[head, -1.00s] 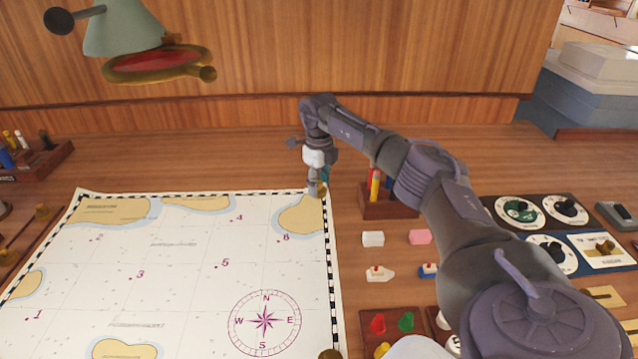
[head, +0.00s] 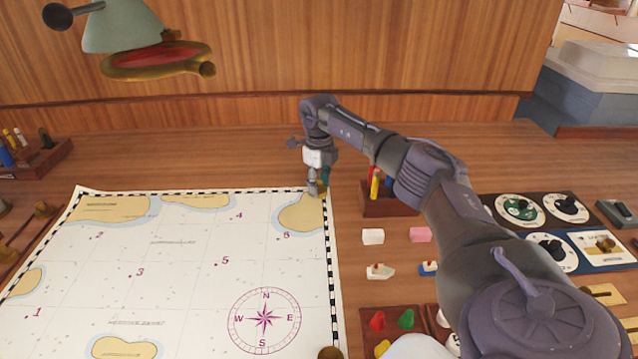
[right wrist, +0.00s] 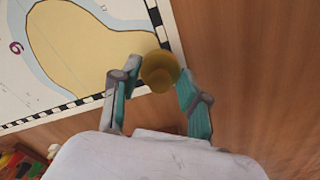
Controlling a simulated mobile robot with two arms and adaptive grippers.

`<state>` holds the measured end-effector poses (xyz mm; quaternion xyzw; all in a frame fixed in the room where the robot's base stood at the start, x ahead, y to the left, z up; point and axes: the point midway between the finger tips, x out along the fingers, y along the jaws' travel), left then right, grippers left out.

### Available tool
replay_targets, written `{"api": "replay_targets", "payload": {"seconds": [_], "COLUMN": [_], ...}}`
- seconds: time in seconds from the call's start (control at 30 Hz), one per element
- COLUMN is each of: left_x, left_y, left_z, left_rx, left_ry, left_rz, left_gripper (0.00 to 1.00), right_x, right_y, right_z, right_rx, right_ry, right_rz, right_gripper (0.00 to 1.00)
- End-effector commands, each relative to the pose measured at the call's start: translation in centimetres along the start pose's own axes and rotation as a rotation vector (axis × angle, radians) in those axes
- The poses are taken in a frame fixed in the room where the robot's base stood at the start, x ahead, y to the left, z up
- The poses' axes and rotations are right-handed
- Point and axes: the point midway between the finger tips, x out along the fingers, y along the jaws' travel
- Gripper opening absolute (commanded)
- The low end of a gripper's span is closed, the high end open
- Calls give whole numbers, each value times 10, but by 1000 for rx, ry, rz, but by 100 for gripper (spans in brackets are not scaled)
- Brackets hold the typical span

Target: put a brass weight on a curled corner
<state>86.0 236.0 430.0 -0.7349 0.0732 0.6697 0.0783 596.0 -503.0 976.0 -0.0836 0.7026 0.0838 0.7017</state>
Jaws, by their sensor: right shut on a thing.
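The white sea chart (head: 190,285) lies on the wooden table. My right gripper (head: 314,188) is down at the chart's far right corner. It is shut on a brass weight (right wrist: 160,72), which shows between the two fingers in the right wrist view. The weight sits over the checkered border at that corner; I cannot tell whether it presses on the paper. Another brass weight (head: 330,353) is at the chart's right edge, cut off by the bottom of the head view. The far left corner (head: 80,191) looks slightly raised. My left gripper is not in view.
A pen holder (head: 385,207) stands just right of the gripper. Erasers, small boat models and dial panels (head: 545,212) lie further right. More brass pieces (head: 43,209) sit at the left. A lamp (head: 125,30) hangs at the upper left.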

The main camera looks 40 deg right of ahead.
Motion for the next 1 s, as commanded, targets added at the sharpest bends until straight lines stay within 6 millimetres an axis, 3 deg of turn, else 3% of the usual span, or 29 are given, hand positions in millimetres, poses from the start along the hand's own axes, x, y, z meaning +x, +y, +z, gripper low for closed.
{"api": "replay_targets", "payload": {"seconds": [0.03,0.2,0.57,0.67,1.0], "left_x": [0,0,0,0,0], "left_y": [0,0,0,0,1], "left_z": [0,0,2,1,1], "left_rx": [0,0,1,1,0], "left_ry": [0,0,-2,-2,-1], "left_rz": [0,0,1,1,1], "left_gripper": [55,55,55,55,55], "right_x": [0,0,-4,-17,-88], "right_y": [0,0,0,0,0], "right_z": [0,0,0,1,1], "right_rx": [0,0,0,-1,0], "right_ry": [-1,-1,-1,-2,-4], "right_rz": [0,0,0,-1,-1], "right_gripper": [50,74,74,74,74]}}
